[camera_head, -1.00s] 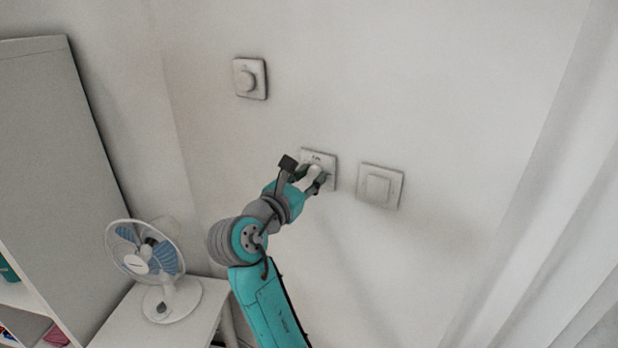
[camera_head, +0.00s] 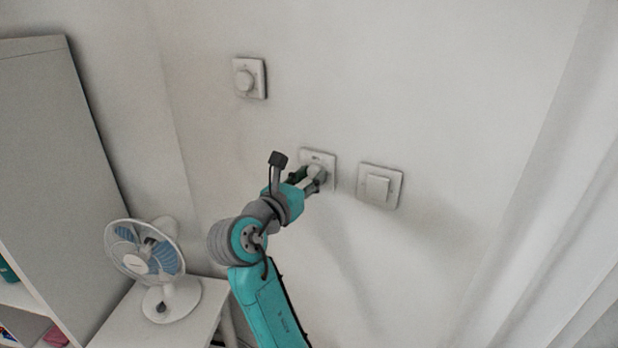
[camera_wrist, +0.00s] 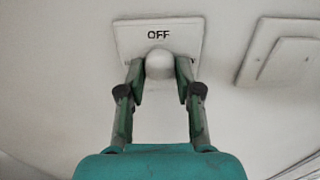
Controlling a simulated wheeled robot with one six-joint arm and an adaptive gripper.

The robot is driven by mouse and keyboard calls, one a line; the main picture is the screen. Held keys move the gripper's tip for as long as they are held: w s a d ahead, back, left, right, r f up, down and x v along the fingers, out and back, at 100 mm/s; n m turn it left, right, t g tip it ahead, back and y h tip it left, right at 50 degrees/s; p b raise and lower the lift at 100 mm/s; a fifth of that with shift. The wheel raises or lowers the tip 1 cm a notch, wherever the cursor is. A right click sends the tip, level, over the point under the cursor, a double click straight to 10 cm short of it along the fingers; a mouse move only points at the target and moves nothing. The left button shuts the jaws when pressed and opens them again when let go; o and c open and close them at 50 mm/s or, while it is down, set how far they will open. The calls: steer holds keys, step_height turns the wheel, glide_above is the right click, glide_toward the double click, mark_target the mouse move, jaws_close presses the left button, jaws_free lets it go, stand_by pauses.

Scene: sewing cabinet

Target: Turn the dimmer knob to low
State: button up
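The knob (camera_wrist: 159,63) is a white rounded piece in the middle of a square wall plate (camera_head: 331,163) that reads "OFF" above it in the wrist view. In the head view the knob is partly hidden by my gripper (camera_head: 316,178). My gripper also shows in the wrist view (camera_wrist: 161,78), with one finger on each side of the knob. Its fingers are apart, with a narrow gap seen on the right side of the knob. Contact on the left side cannot be told.
A plate with a round knob (camera_head: 246,81) is up and left on the wall. A flat square switch (camera_head: 377,189) sits close to the right. A white fan (camera_head: 172,299) stands on a white table (camera_head: 210,291) at lower left. A pale curtain (camera_head: 560,200) hangs at right.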

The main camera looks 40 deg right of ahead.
steer(key=shift+o, duration=1.4)
steer(key=shift+a, duration=0.15)
steer(key=v, duration=1.1)
steer(key=shift+a, duration=0.35)
steer(key=shift+s, duration=0.1)
